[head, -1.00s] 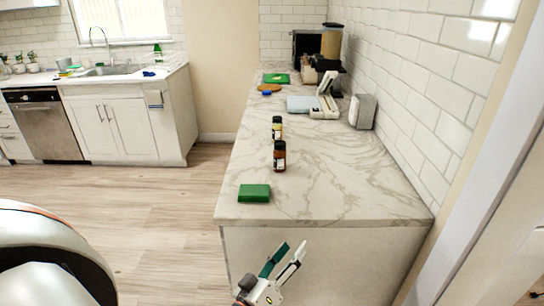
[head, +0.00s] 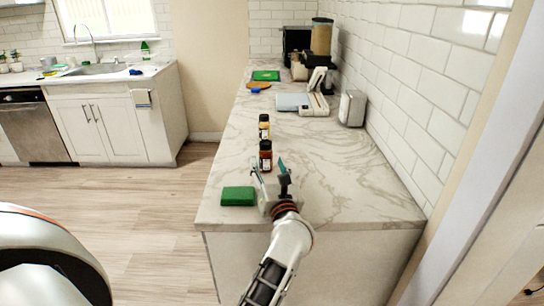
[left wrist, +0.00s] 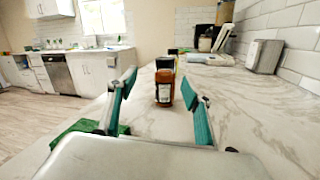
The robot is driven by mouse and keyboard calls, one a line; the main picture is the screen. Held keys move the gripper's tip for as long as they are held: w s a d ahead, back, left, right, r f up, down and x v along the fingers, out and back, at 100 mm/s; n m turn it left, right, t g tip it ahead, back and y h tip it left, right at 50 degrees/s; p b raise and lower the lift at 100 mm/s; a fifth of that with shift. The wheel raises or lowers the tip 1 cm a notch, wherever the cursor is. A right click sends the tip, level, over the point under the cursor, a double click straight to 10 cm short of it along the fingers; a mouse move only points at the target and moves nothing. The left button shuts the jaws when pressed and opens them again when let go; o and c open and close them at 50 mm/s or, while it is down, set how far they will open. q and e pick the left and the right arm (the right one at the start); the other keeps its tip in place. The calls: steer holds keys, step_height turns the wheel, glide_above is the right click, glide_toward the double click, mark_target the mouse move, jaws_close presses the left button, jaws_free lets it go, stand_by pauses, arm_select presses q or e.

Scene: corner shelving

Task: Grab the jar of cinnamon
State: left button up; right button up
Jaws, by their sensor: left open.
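A small jar with a dark lid and red-brown contents (head: 265,155) stands upright on the marble counter; its label is too small to read. It shows between my fingers in the left wrist view (left wrist: 164,86). A second dark-lidded jar with paler contents (head: 263,130) stands just behind it, mostly hidden in the left wrist view. My left gripper (head: 269,172) is open and empty over the counter, in front of the near jar. In the left wrist view its teal-padded fingers (left wrist: 160,92) spread to either side of that jar, apart from it. My right gripper is not in view.
A green block (head: 238,196) lies left of my left gripper, near the counter's front edge. A white scale-like device (head: 314,104) and a grey box (head: 352,108) stand farther back by the tiled wall. The counter right of the jars is clear.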

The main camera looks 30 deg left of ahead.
mark_target(267, 157)
arm_select(q)
steer(key=n, duration=0.1)
steer(key=w, duration=0.1)
steer(key=w+f+n+g, duration=0.1)
steer(key=shift+w+d+n+h, duration=0.2)
steer(key=shift+d+n+h, duration=0.1)
steer(key=shift+x, duration=0.8)
steer(key=shift+s+a+f+p+x, duration=0.1)
steer(key=shift+x, duration=0.8)
steer(key=shift+s+a+f+p+x, duration=0.1)
steer(key=shift+s+a+x, duration=0.05)
steer(key=shift+x, duration=0.7)
steer(key=shift+s+a+f+p+x, duration=0.1)
steer(key=shift+x, duration=0.8)
steer(key=shift+w+a, duration=0.25)
steer(key=shift+w, duration=0.05)
steer(key=c, duration=1.3)
